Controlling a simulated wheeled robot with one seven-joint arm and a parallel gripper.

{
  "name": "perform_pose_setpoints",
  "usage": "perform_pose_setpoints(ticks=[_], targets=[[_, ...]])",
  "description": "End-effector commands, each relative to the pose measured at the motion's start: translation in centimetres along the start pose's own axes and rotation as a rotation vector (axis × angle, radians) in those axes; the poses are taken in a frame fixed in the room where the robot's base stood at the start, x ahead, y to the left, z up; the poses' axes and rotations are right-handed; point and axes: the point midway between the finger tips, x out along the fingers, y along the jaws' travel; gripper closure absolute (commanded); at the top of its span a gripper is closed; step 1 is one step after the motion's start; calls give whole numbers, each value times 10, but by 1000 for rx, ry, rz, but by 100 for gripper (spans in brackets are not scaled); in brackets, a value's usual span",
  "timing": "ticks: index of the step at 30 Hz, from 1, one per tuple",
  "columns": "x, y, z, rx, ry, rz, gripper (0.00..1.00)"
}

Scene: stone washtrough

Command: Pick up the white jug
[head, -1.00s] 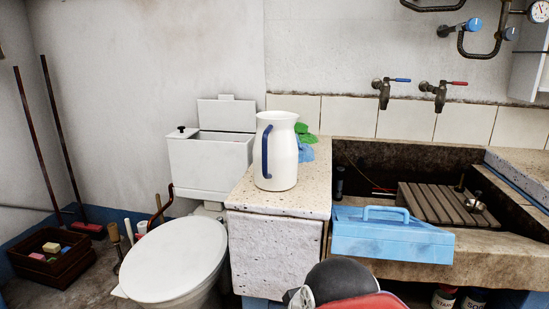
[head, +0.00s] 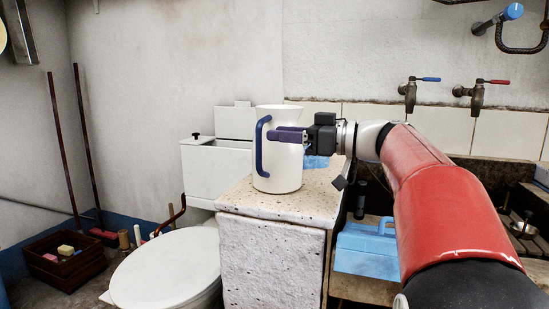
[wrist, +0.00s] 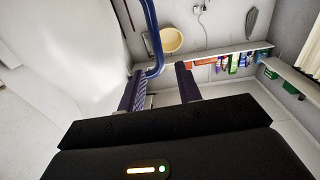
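The white jug (head: 287,165) stands upright on the speckled stone counter. Its blue handle (head: 260,155) is on the left side in the head view. My gripper (head: 274,134) reaches in from the right across the front of the jug, with its purple fingertips close to the handle. In the wrist view the fingers are apart and my gripper (wrist: 160,70) is open. The blue handle (wrist: 151,35) shows at the fingertips, nearer the left finger, and the white jug body (wrist: 70,50) fills the left side. I cannot tell whether a finger touches it.
A blue toolbox (head: 366,250) is right of the stone counter (head: 270,207), partly behind my arm. A white toilet (head: 170,265) stands at left. Two taps (head: 410,95) are on the wall. A blue cloth (head: 316,162) lies behind the jug.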

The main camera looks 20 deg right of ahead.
Motion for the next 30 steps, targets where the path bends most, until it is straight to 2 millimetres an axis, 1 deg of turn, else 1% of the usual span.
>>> perform_pose_setpoints(ticks=[9, 12, 15, 20, 21, 28, 29, 30], targets=[[44, 0, 5, 5, -2, -2, 66], [55, -1, 5, 5, -2, -2, 66], [59, 0, 6, 4, -3, 1, 66], [59, 0, 6, 4, -3, 1, 66], [59, 0, 6, 4, -3, 1, 67], [59, 0, 6, 4, -3, 1, 97], [59, -1, 6, 4, -3, 1, 100], [59, -1, 6, 4, -3, 1, 100]])
